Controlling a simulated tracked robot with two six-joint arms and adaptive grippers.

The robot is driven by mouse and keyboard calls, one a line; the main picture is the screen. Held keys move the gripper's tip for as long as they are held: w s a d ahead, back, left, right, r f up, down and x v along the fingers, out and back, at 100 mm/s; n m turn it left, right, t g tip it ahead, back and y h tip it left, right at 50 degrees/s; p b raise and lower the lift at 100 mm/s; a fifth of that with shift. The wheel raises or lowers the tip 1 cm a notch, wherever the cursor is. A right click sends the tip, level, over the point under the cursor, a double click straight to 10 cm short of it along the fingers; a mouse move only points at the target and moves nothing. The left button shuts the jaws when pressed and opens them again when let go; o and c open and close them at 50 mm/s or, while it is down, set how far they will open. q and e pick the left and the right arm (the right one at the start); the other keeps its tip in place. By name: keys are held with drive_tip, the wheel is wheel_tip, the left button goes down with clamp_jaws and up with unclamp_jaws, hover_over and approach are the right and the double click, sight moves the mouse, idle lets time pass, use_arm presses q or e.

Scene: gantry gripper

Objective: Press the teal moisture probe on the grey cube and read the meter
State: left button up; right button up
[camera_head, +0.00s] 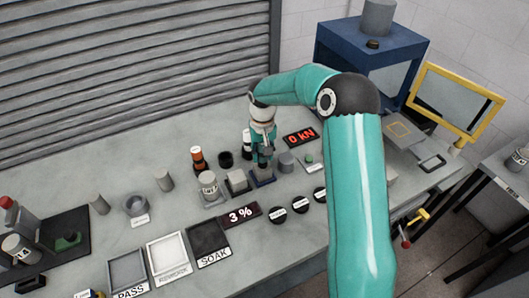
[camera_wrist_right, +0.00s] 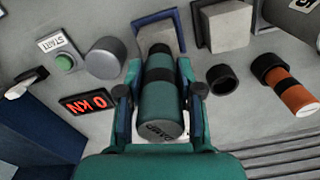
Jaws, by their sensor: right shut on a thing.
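My right gripper (camera_head: 262,150) is shut on the teal moisture probe (camera_wrist_right: 162,108), which has black bands and the word DAMP on its end. In the wrist view the gripper (camera_wrist_right: 159,72) has a finger on either side of it. The probe points down at a grey cube (camera_wrist_right: 150,37) on a blue-edged plate; the gripper mostly hides this cube in the head view. I cannot tell if tip and cube touch. A second grey cube (camera_head: 237,180) sits just left, on its own plate. The meter (camera_head: 241,216) shows 3 % in white. My left gripper is not in view.
A red 0 kN display (camera_head: 299,136) and a green START button (camera_head: 309,158) are close on the right. PASS, REWORK and SOAK trays (camera_head: 211,258) lie in front.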

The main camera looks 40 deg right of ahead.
drive_tip(key=shift+f+b, duration=0.35)
drive_tip(key=shift+f, duration=0.05)
idle(1.4)
drive_tip(key=shift+r+p, duration=2.3)
drive_tip(key=shift+r, duration=1.3)
